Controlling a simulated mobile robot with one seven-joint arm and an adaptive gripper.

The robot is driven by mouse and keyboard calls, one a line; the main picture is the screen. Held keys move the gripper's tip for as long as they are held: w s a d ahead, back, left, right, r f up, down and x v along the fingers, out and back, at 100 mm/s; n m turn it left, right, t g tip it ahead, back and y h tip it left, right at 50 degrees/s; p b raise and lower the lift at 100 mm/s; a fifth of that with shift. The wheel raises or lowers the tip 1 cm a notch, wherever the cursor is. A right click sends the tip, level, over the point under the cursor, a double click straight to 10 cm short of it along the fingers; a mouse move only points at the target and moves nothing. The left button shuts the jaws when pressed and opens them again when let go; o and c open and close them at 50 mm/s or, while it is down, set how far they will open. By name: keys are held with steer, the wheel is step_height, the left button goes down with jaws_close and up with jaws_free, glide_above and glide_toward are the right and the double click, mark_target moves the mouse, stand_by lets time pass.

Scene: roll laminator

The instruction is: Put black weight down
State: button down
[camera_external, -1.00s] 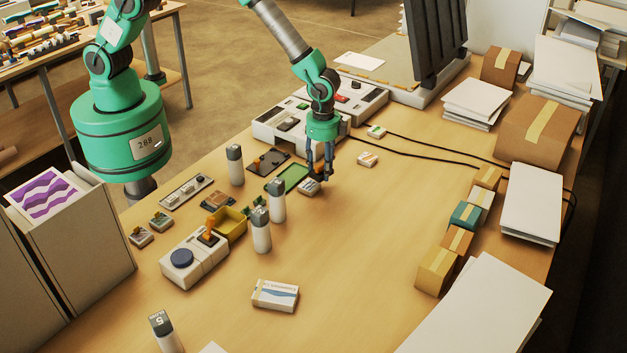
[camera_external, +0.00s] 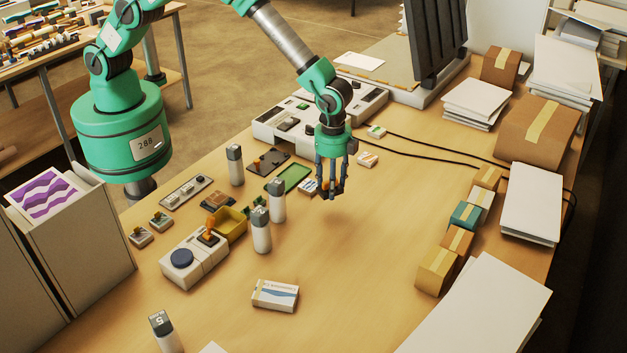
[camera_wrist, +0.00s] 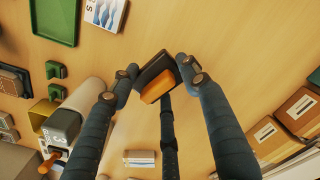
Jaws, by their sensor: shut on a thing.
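The black weight (camera_wrist: 153,72), a dark block with an orange part, is held between the fingertips of my gripper (camera_wrist: 160,78) in the wrist view. In the external view my gripper (camera_external: 333,192) points down over the wooden table, just right of a small white and blue box (camera_external: 308,188). The weight is mostly hidden by the fingers there. It appears to be above the table, with a faint shadow below, but the exact height is hard to tell. The box also shows in the wrist view (camera_wrist: 104,12), apart from the weight.
Grey-capped white cylinders (camera_external: 261,232) stand left of my gripper, near a yellow bin (camera_external: 231,222) and a green tray (camera_external: 292,177). The laminator (camera_external: 280,122) is behind. Cardboard boxes (camera_external: 437,270) line the right side. The table's middle (camera_external: 360,250) is clear.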

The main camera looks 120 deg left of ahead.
steer(key=w+d+r+m, duration=0.3)
steer(key=w+d, duration=0.4)
steer(key=d, duration=0.4)
steer(key=shift+w+d+m, duration=0.2)
steer(key=shift+m, duration=0.3)
glide_above(330, 242)
steer(key=shift+w+f, duration=0.1)
steer(key=shift+f, duration=2.95)
steer(key=shift+f, duration=1.9)
steer(key=shift+f, duration=0.1)
steer(key=c, duration=0.9)
jaws_free()
